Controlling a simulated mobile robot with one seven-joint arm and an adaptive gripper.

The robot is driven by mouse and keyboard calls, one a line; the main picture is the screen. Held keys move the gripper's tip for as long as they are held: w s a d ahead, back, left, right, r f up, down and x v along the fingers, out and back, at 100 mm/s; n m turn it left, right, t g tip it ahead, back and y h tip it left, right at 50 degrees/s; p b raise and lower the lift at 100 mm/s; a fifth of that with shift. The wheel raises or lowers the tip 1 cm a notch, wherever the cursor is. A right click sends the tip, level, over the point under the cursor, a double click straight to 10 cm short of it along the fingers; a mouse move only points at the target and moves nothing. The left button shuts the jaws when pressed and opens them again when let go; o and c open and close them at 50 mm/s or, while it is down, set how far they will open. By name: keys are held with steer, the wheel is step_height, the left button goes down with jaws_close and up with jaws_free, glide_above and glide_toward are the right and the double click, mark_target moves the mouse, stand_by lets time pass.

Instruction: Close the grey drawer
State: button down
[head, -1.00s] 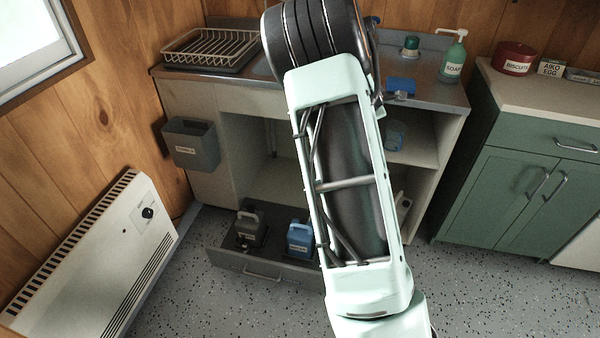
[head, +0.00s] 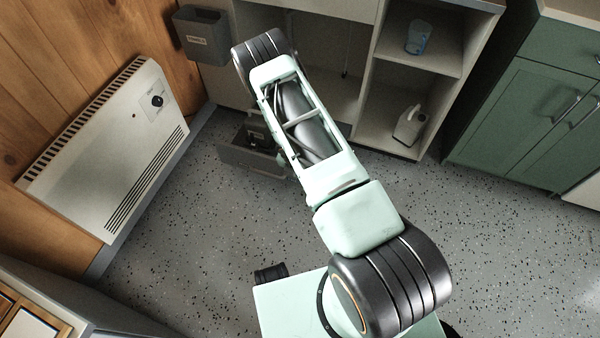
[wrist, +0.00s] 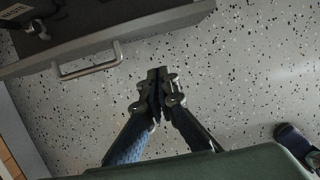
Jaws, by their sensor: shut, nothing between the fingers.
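The grey drawer (head: 246,160) is low under the sink unit in the head view and stands pulled out, with a dark container (head: 257,136) inside. My arm hides its right part. In the wrist view the drawer's front (wrist: 160,24) crosses the top left, with its bar handle (wrist: 90,68) facing the open floor. My gripper (wrist: 158,74) is shut and empty in the wrist view. It appears just in front of the drawer front, to the right of the handle, with a visible gap to it. In the head view the gripper is hidden behind my arm.
A white heater (head: 110,150) stands along the left wall. A grey bin (head: 201,36) hangs on the unit's side. Green cabinets (head: 525,115) are at right.

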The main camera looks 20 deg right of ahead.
steer(key=w+d+f+b, duration=0.3)
steer(key=w+f, duration=0.1)
steer(key=f, duration=0.3)
steer(key=shift+w+d+f, duration=0.2)
steer(key=shift+w+d, duration=0.05)
steer(key=shift+w, duration=0.15)
